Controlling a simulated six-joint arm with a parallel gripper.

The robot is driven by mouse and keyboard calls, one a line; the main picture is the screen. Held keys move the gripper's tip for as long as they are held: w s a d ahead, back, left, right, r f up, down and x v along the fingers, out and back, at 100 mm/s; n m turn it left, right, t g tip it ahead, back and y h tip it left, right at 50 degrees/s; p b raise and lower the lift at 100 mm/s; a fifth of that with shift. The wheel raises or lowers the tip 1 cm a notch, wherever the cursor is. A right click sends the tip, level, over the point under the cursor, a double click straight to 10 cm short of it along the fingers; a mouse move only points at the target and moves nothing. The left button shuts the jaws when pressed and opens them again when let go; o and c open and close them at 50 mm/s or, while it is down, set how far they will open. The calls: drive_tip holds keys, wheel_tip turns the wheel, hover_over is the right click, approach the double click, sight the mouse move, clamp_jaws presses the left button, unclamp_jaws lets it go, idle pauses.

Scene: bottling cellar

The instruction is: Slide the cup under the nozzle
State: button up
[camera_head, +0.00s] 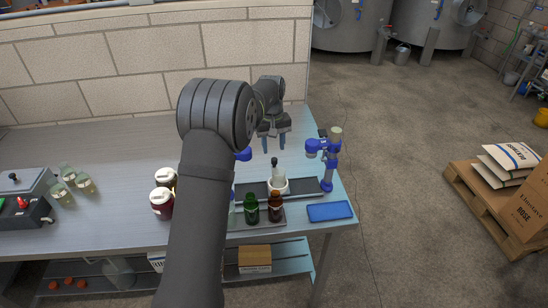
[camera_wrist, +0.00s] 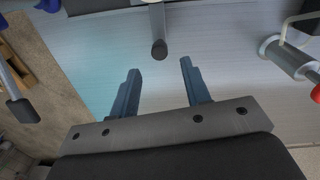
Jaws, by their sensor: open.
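A white cup (camera_head: 279,187) stands on a dark tray (camera_head: 308,187) near the table's front right, with a pale upright piece with a dark top (camera_head: 274,163) rising at it. My gripper (camera_head: 274,143) is open and empty, above the table behind the cup. In the wrist view its fingers (camera_wrist: 158,92) are apart with only tabletop between. A grey stem with a dark end (camera_wrist: 158,42) reaches down from the top there. A blue clamp stand (camera_head: 326,158) stands right of the cup; which part is the nozzle, I cannot tell.
A green bottle (camera_head: 251,208) and a brown bottle (camera_head: 275,207) stand in front of the cup. A blue pad (camera_head: 330,211) lies at the right corner. Dark red jars (camera_head: 161,202) stand left of my arm. The table's back left is clear.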

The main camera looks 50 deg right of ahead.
sight(274, 159)
wheel_tip(274, 159, down, 6)
drive_tip(key=shift+d+r, duration=0.1)
drive_tip(key=shift+r, duration=0.05)
clamp_jaws()
